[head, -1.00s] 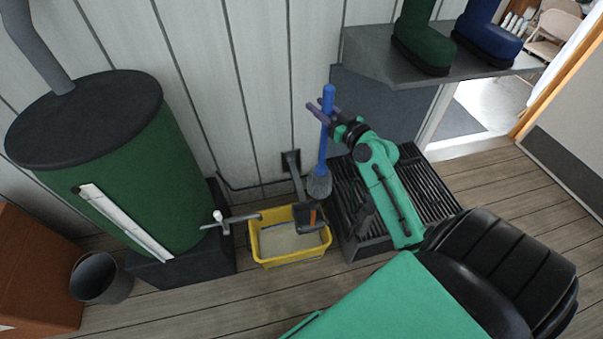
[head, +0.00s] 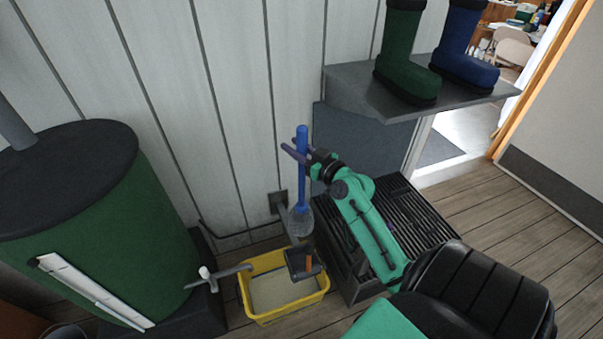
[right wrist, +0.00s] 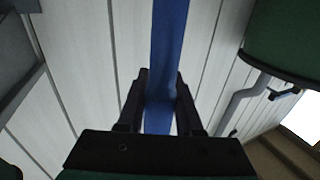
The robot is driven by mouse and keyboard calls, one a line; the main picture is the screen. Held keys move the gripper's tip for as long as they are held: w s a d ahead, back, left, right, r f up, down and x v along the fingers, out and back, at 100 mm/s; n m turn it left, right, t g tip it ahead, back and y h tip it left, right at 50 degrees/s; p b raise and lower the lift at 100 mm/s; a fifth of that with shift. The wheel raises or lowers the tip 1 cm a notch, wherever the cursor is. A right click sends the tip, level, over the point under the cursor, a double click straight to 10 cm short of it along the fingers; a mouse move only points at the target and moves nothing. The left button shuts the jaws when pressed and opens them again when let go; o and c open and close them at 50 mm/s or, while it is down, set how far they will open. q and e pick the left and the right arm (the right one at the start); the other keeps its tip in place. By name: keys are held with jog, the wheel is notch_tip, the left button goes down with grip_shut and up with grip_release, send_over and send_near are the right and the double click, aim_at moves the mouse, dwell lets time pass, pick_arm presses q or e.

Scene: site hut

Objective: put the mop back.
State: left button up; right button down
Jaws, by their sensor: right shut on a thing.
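The mop has a blue handle (head: 302,180) and a grey head (head: 300,220), and hangs upright near the plank wall. My right gripper (head: 299,152) is shut on the upper handle. In the right wrist view the blue handle (right wrist: 167,45) runs between the two dark fingers of the right gripper (right wrist: 160,95). A yellow bucket (head: 268,315) stands on the floor, with a dark wringer (head: 303,262) on its right side. The mop head appears just behind and above the wringer; its exact height is unclear. My left gripper is out of view.
A green drum (head: 120,235) with a black top stands at the left. A pipe with a tap (head: 215,277) reaches towards the bucket.

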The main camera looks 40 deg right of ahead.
pick_arm(q)
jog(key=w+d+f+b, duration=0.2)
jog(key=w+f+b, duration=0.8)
jog(key=b, duration=0.7)
pick_arm(e)
send_over(301, 216)
jog(key=w+d, duration=0.2)
jog(key=w, duration=0.3)
notch_tip(301, 216, down, 18)
jog(key=shift+f, duration=0.2)
jog(key=shift+f+b, duration=0.35)
jog(key=shift+b, duration=0.25)
notch_tip(301, 216, down, 5)
jog(key=shift+b, duration=1.15)
notch_tip(301, 216, down, 5)
jog(key=shift+r+b, duration=0.1)
jog(key=shift+b, duration=1.15)
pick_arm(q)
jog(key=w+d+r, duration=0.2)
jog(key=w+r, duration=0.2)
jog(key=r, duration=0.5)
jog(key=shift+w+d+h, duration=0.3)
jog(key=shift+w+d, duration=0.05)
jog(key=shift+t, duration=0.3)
pick_arm(e)
jog(key=c, duration=0.6)
grip_release()
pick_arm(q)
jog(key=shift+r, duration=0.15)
